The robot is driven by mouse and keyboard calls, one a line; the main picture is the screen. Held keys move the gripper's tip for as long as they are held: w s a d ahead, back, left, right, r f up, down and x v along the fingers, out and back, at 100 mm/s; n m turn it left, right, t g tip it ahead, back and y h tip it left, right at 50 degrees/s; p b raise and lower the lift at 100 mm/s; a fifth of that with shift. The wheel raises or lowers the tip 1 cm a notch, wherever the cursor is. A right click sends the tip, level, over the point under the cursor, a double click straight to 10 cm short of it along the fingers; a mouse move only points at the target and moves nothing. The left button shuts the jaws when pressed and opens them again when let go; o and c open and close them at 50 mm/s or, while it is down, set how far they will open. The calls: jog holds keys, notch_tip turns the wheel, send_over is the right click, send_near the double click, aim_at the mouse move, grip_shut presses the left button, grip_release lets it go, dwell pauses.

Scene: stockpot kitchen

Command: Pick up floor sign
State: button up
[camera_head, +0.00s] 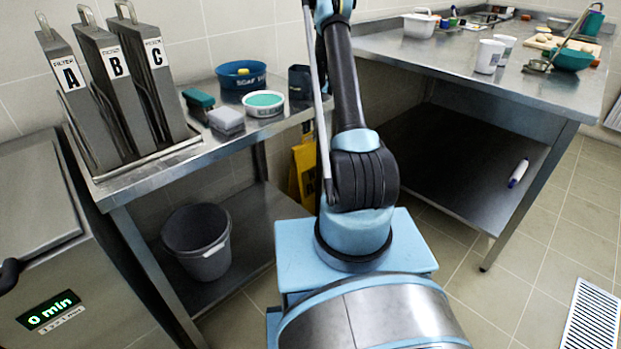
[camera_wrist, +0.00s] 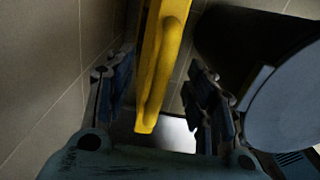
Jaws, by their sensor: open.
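The yellow floor sign (camera_head: 304,172) stands in the gap between the two steel tables in the head view, partly hidden behind my arm. In the wrist view the yellow floor sign (camera_wrist: 163,60) shows close up, edge-on, running down between the two fingers of my gripper (camera_wrist: 160,100). The gripper is open, with a finger on each side of the sign and visible space between the fingers and the sign. My gripper is hidden in the head view.
The left steel table (camera_head: 170,172) holds filters A, B and C, and several basins and sponges. A grey bucket (camera_head: 198,240) sits on its lower shelf. The right steel table (camera_head: 440,55) flanks the gap. A tiled wall (camera_wrist: 40,70) is close at left in the wrist view.

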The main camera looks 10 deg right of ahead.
aim_at(311, 140)
jog(key=shift+s+a+f, duration=0.1)
jog(key=shift+f, duration=1.35)
jog(key=shift+s+a+f, duration=0.1)
jog(key=shift+f, duration=1.35)
grip_shut()
